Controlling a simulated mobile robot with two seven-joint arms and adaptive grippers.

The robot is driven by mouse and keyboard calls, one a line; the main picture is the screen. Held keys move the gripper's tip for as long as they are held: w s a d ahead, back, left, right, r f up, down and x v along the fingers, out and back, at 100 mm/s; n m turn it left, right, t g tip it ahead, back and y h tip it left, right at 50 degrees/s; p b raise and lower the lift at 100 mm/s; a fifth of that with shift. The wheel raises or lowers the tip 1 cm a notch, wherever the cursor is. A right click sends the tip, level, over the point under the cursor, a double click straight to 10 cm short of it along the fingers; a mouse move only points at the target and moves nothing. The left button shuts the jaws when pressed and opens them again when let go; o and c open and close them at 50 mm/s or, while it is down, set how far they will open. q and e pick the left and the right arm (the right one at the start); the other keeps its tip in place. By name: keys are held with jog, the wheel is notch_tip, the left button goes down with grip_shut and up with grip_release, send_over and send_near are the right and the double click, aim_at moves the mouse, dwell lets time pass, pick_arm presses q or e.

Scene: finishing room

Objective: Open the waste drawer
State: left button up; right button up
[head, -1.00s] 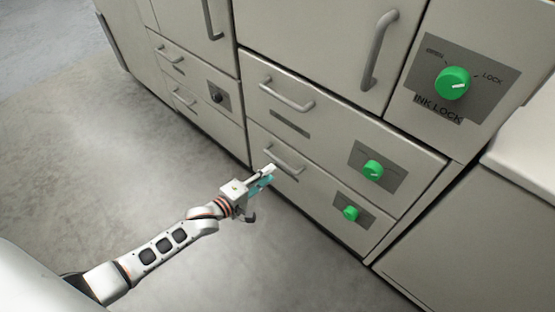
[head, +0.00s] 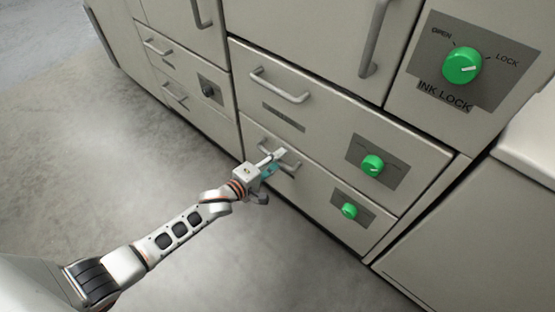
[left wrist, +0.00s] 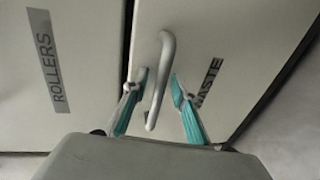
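The waste drawer (head: 322,180) is the lower drawer of the middle cabinet and is shut. Its label WASTE (left wrist: 207,82) reads in the left wrist view. Its grey bar handle (left wrist: 164,60) lies between the two teal-padded fingers of my left gripper (left wrist: 158,84), with a visible gap on each side. In the head view my left gripper (head: 277,160) is at this handle and partly covers it. A green knob (head: 349,211) sits at the right of this drawer front. My right gripper is not in view.
Above is a shut drawer with its own handle (head: 280,86) and green knob (head: 372,165), labelled ROLLERS (left wrist: 47,62). A larger INK LOCK knob (head: 461,65) is upper right. More drawers with a dark knob (head: 207,88) stand left. The floor (head: 150,150) in front is clear.

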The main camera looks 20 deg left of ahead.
pick_arm(q)
grip_shut()
jog(key=shift+s, duration=0.1)
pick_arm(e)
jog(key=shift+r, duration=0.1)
pick_arm(q)
jog(key=shift+s+a, duration=0.1)
jog(key=shift+s, duration=0.15)
jog(key=f+p+v, duration=0.3)
jog(key=p+v, duration=0.1)
jog(key=v, duration=1.1)
jog(key=s+f+p+v, duration=0.1)
jog(key=f+p+v, duration=0.2)
jog(key=v, duration=1.3)
jog(key=shift+s+a+f+p, duration=0.25)
jog(key=shift+s+a+p, duration=0.1)
jog(key=shift+s+p, duration=0.2)
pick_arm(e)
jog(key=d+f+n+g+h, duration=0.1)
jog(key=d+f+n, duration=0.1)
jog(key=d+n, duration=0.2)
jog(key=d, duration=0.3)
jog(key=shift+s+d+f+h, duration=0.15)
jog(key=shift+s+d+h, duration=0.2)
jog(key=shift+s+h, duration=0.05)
pick_arm(q)
grip_release()
